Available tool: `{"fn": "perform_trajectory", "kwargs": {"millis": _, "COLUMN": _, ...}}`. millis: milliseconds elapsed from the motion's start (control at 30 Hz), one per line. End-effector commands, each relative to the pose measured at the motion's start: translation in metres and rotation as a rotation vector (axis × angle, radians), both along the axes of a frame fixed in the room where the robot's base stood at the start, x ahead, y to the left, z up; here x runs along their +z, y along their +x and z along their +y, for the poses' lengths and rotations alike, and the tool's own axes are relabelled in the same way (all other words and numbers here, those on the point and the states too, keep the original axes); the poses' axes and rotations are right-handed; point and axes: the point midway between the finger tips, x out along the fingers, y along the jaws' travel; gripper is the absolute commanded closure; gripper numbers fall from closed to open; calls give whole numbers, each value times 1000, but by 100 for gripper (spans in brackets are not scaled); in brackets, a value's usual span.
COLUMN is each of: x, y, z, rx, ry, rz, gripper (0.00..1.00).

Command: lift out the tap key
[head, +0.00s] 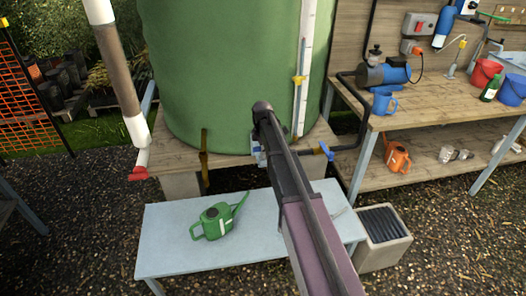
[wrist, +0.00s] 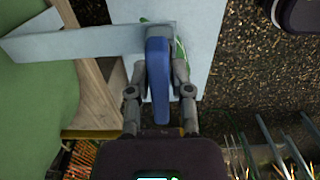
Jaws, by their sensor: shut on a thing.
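In the wrist view my gripper (wrist: 159,85) has its two grey fingers on either side of a long blue piece (wrist: 158,80), which I take to be the tap key. They are shut on it. Its far end meets a grey block on a pale flat bar (wrist: 75,42) that runs left across the green tank. I cannot tell whether the blue piece is seated in the block or only in front of it. In the head view my arm reaches toward the foot of the green tank (head: 225,70) and hides most of the gripper and the held piece.
A pale blue bench (head: 170,250) stands below, with a green watering can (head: 214,220) on it. A blue-handled tap (head: 326,150) is right of my arm. A grey box of dark tubes (head: 405,245) stands at the bench's right end. A wooden workbench (head: 440,105) is at the right.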

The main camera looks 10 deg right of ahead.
Motion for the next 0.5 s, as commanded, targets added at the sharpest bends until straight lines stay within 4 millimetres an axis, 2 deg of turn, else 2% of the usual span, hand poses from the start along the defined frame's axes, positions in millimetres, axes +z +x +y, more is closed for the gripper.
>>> {"fn": "perform_trajectory", "kwargs": {"millis": 33, "x": 8, "y": 0, "z": 0, "rx": 0, "ry": 0, "rz": 0, "gripper": 100}}
{"fn": "perform_trajectory", "kwargs": {"millis": 200, "x": 24, "y": 0, "z": 0, "rx": 0, "ry": 0, "rz": 0, "gripper": 100}}
{"fn": "perform_trajectory", "kwargs": {"millis": 500, "x": 26, "y": -75, "z": 10, "rx": 2, "ry": 0, "rz": 0, "gripper": 100}}
